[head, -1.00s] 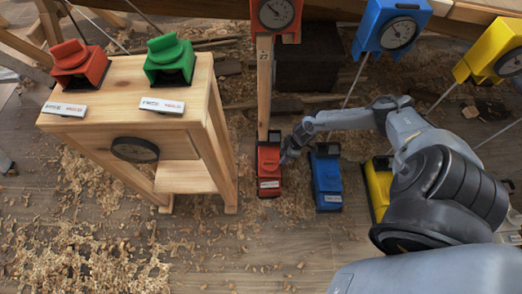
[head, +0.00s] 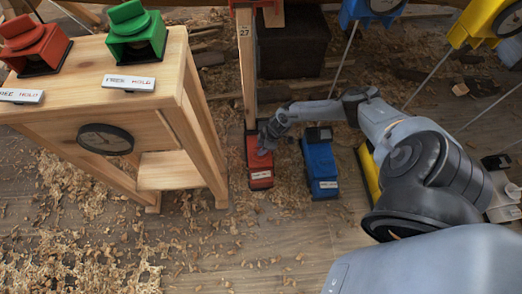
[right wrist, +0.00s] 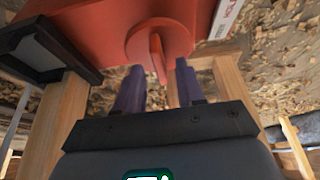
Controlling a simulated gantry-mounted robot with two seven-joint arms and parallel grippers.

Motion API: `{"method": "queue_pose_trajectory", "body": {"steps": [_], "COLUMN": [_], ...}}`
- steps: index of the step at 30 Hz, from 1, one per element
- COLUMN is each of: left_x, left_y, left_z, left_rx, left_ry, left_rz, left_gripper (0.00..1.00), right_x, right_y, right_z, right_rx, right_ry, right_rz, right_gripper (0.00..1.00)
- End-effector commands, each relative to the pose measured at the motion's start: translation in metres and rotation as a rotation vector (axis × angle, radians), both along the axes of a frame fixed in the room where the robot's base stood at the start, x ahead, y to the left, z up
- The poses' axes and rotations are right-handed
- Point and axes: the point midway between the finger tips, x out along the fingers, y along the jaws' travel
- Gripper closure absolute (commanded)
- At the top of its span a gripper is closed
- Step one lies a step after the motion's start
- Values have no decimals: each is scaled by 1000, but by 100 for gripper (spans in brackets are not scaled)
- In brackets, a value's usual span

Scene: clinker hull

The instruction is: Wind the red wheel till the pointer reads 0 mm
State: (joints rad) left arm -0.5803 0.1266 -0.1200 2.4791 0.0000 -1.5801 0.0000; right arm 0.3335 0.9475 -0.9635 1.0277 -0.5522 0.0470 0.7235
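The red floor unit (head: 259,165) stands at the foot of a wooden post in the head view. In the right wrist view its red wheel (right wrist: 137,42) is a round disc with a raised fin. My right gripper (head: 267,142) is at the unit's upper right side. In the right wrist view the gripper (right wrist: 160,68) has its two fingers apart, with the fin in line with the gap. I cannot tell whether they touch it. The red dial housing is cut off by the top edge, so its pointer and reading are hidden. My left gripper is out of view.
A blue floor unit (head: 320,165) stands close to the right, and a yellow one (head: 369,175) is partly behind my right arm. A wooden stand (head: 165,105) at left carries a red switch box (head: 32,45) and a green one (head: 136,32). Shavings cover the floor.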

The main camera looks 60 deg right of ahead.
Motion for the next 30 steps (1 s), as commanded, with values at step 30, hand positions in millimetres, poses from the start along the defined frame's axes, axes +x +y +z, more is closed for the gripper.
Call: {"method": "queue_pose_trajectory", "body": {"steps": [30], "left_x": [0], "left_y": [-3], "left_z": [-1], "left_rx": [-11], "left_ry": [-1], "left_rz": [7], "left_gripper": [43], "right_x": [2], "right_y": [2], "right_z": [-5], "right_rx": [0], "right_ry": [0], "right_rz": [-13], "right_gripper": [100]}}
